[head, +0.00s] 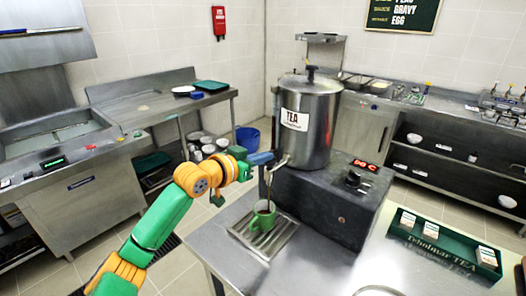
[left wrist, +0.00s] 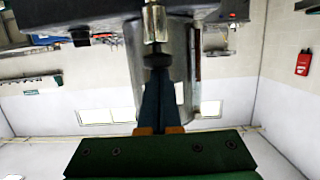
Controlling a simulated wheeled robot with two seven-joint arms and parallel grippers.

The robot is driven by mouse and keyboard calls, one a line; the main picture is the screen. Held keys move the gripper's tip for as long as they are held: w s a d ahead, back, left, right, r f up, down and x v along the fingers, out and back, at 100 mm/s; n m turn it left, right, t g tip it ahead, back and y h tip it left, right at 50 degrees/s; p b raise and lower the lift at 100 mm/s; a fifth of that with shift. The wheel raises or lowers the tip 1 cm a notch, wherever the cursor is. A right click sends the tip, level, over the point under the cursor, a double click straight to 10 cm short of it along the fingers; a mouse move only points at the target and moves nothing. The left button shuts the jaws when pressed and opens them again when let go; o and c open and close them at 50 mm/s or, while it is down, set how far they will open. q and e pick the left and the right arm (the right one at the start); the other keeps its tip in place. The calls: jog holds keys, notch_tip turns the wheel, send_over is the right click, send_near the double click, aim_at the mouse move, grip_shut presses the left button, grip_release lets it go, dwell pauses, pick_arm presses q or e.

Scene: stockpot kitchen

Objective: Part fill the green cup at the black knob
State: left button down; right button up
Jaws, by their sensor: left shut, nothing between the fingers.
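The green cup (head: 264,214) stands upright on the drip tray (head: 262,238), below the tap (head: 276,166) of the steel TEA urn (head: 318,122). My left gripper (head: 268,158) is shut and empty, its blue fingers pointing right at the tap. In the left wrist view, the shut fingertips (left wrist: 156,76) are right at the black knob (left wrist: 157,60), under the metal tap stem; I cannot tell if they touch. A thin dark line runs from the tap toward the cup; I cannot tell if it is liquid. The cup's inside is too small to judge. My right gripper is out of view.
The urn sits on a black base (head: 340,200) with a red display and dials. A green tea box tray (head: 440,246) lies at the right. A steel sink counter (head: 70,140) is at the left. The steel counter in front of the drip tray is clear.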

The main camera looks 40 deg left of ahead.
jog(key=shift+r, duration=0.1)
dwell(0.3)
pick_arm(q)
notch_tip(320, 180, up, 5)
jog(key=p, duration=0.6)
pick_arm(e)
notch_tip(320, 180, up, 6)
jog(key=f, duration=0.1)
pick_arm(q)
jog(key=b+v, duration=0.6)
jog(key=v, duration=0.3)
jog(key=shift+s+f, duration=0.35)
jog(key=shift+s, duration=0.15)
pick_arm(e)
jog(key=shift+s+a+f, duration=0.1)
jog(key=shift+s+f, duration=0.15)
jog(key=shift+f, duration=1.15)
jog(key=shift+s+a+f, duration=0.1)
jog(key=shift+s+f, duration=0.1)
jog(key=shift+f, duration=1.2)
pick_arm(q)
jog(key=shift+a, duration=0.1)
